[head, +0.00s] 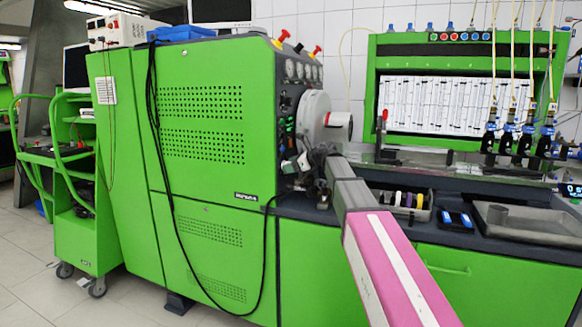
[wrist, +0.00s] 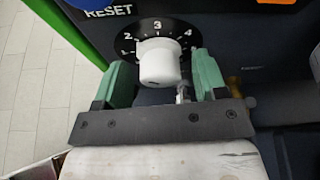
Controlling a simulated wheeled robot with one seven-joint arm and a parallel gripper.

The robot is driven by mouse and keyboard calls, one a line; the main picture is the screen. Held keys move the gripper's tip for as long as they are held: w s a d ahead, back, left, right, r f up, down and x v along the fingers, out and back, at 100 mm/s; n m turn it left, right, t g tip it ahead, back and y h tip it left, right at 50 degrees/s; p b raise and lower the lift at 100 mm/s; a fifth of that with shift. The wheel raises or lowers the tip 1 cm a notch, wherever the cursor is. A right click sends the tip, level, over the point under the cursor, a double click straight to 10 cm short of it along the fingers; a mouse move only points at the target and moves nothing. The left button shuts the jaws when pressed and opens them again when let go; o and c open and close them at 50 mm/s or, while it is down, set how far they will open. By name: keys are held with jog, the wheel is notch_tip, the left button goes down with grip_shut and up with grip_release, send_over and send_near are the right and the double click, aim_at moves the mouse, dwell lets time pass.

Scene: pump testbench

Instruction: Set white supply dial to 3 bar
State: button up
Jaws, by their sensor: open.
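The white supply dial (wrist: 158,64) is a white knob on a round black scale (wrist: 157,27) in the wrist view. The scale shows 2 at upper left, 3 at the top and 4 at upper right. The knob covers part of the scale, and I cannot tell which number it points to. My gripper (wrist: 161,72) is open, with one green finger on each side of the knob. A gap shows at the left finger; I cannot tell if the right one touches. In the head view the dial is too small to make out.
A "RESET" label (wrist: 108,11) and part of a blue round thing (wrist: 90,4) are just above left of the dial. In the head view, a large white disc (head: 313,117) stands right of the control panel. A grey tray (head: 520,222) lies on the bench further right.

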jog(key=c, duration=0.9)
jog(key=shift+g, duration=0.3)
jog(key=shift+w+m+g, duration=0.15)
jog(key=shift+m+g, duration=0.35)
jog(key=shift+m, duration=0.6)
jog(key=shift+d+m+g+y, duration=0.1)
jog(key=shift+m+g+y, duration=0.7)
jog(key=shift+m, duration=0.6)
